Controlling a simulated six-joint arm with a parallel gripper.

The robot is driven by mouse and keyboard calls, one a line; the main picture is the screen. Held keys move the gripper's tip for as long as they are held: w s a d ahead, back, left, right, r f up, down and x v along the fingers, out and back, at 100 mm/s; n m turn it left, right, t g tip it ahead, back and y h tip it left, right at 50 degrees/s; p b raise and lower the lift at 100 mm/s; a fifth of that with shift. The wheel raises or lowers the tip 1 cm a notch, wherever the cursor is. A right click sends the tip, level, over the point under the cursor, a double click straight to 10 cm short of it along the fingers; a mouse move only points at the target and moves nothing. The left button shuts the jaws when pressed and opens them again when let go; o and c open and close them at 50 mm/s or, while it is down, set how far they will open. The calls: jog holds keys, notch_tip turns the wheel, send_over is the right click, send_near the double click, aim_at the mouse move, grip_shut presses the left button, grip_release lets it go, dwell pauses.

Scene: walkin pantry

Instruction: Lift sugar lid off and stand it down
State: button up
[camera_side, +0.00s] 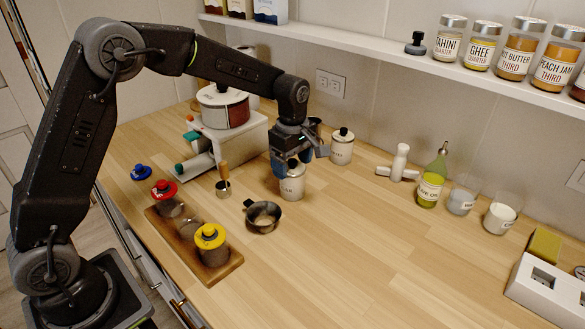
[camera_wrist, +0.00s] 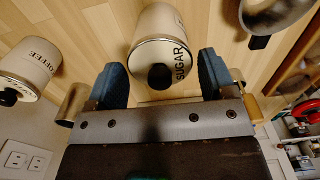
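The sugar canister (camera_wrist: 160,28) is cream-coloured with a black SUGAR label and stands upright on the counter. Its lid (camera_wrist: 143,60) is on top, pale with a dark rim line and a round black knob (camera_wrist: 160,77). My gripper (camera_wrist: 162,70) is open, with one blue finger on each side of the lid and knob and visible gaps to both. In the side view my gripper (camera_side: 288,158) is just above the sugar canister (camera_side: 292,190) and hides its lid. Nothing is held.
A COFFEE canister (camera_wrist: 25,65) stands nearby. A dark metal pan (camera_side: 262,217) sits in front of the sugar canister, and a wooden tray (camera_side: 225,268) with jars lies to the left. The counter's front middle (camera_side: 370,255) is clear.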

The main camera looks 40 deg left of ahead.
jog(key=c, duration=0.6)
jog(key=shift+r, duration=0.55)
jog(key=r, duration=0.1)
jog(key=a+r, duration=0.1)
jog(key=r, duration=0.1)
jog(key=shift+s+r, duration=0.15)
jog(key=shift+r, duration=0.15)
jog(key=s+a+r, duration=0.4)
jog(key=a+r, duration=0.5)
jog(key=shift+s+a+r, duration=0.15)
jog(key=shift+s+a, duration=0.1)
jog(key=shift+a, duration=0.05)
